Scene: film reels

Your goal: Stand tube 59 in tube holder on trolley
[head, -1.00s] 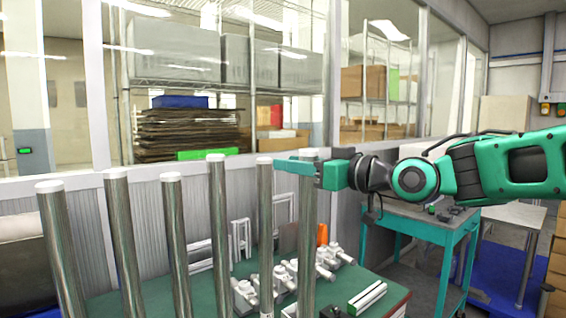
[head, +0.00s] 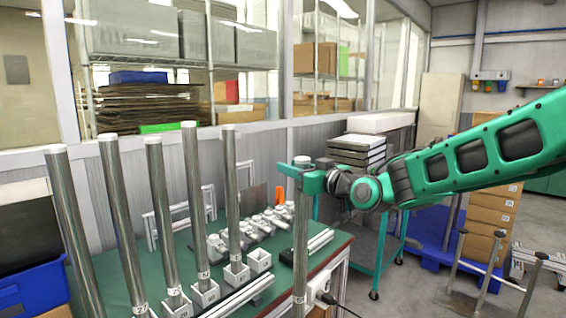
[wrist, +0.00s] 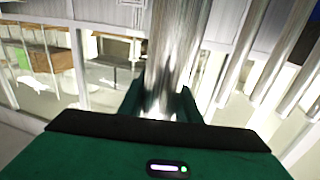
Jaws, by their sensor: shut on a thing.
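My gripper (head: 306,180) is shut on a tall metal tube (head: 301,235) near its white-capped top. The tube is upright, with a small label near its lower end, too small to read. Its bottom is at or below the picture's lower edge. In the wrist view the same tube (wrist: 172,50) stands between my fingers (wrist: 165,105). The teal trolley (head: 378,250) is behind and right of the gripper, partly hidden by my arm. I cannot make out a tube holder on it.
Several similar tubes (head: 165,220) stand in white sockets on the green bench (head: 105,270) at left. An empty white socket (head: 260,260) is beside them. Stacked boxes (head: 490,225) and a metal stand (head: 490,285) are at right. Grey floor (head: 405,285) shows between.

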